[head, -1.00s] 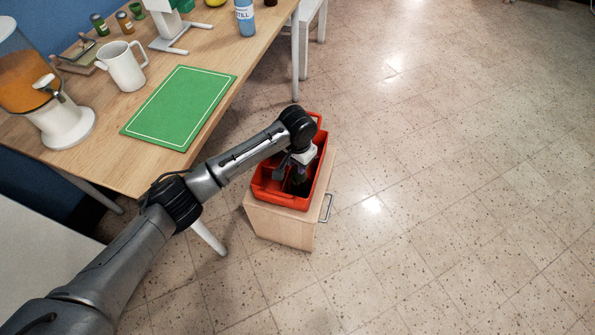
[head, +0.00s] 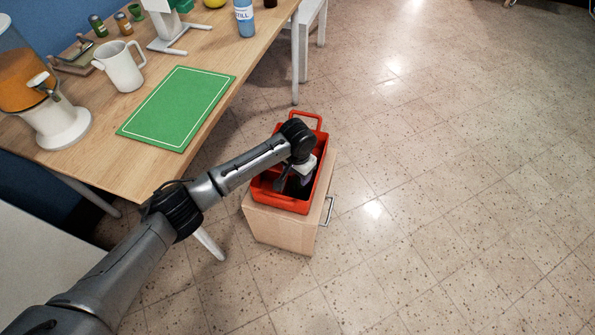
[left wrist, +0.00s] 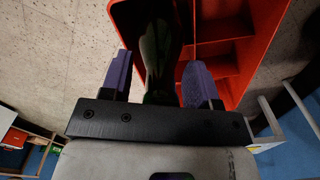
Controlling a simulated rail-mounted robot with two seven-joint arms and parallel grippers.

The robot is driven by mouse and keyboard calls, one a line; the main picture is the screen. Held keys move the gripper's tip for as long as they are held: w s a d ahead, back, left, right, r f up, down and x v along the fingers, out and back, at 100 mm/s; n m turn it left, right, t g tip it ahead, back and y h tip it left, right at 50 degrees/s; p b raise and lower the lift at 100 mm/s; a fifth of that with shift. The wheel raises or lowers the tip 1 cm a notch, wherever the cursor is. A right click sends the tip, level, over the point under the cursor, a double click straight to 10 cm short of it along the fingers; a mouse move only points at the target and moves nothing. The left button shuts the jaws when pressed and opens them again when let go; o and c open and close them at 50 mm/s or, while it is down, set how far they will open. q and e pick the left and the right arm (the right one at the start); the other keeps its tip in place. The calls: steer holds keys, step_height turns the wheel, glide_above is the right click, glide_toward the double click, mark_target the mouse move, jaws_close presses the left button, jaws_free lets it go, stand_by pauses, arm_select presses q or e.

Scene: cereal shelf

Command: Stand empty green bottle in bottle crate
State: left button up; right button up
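The red bottle crate (head: 289,206) sits on a small wooden cabinet and has inner dividers, seen in the left wrist view (left wrist: 217,50). My left gripper (head: 302,184) is over the crate, pointing down into it. In the left wrist view its two purple fingers (left wrist: 158,72) stand wide apart, with the dark green bottle (left wrist: 160,38) between them. A gap shows between the bottle and the left-hand finger. The bottle's far end reaches down beside the crate's dividers; its base is hidden. In the head view the arm and shadow mostly hide the bottle. My right gripper is out of view.
The wooden cabinet (head: 282,231) stands close to the table (head: 105,165). On the table are a green cutting board (head: 178,108), a white jug (head: 122,66), a juice dispenser (head: 62,128) and a blue bottle (head: 245,20). The floor at right is clear.

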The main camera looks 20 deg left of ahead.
arm_select(q)
steer(key=shift+r, duration=0.2)
step_height(320, 180, up, 11)
steer(key=p, duration=0.5)
steer(key=shift+f, duration=0.15)
steer(key=shift+r+p, duration=0.45)
steer(key=shift+r, duration=0.15)
